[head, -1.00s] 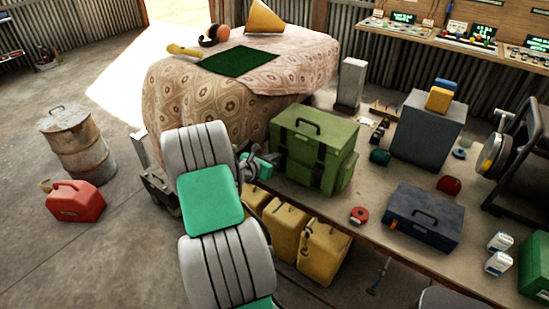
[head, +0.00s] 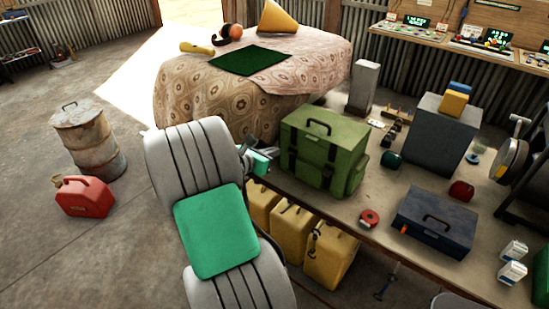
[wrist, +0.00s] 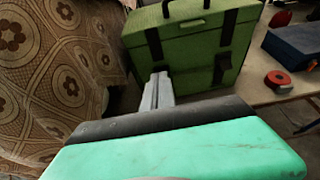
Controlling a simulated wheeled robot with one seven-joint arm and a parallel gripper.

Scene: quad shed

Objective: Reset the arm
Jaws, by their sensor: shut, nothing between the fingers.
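My gripper (wrist: 157,90) shows in the wrist view as grey fingers closed together with nothing between them. They point toward the green case (wrist: 185,45), in front of its lower left part. I cannot tell whether they touch it. In the head view my arm, with white ribbed links and green covers, rises from the bottom. It largely hides the gripper (head: 268,151), of which a small grey part shows just left of the green case (head: 322,150).
A workbench (head: 345,200) holds a blue toolbox (head: 433,220), a red tape roll (head: 369,218) and a grey box (head: 428,138). Yellow cans (head: 292,225) stand beneath it. A cloth-covered bulk (head: 200,95) stands behind. A red can (head: 83,197) and rusty barrel (head: 88,140) stand on open floor at left.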

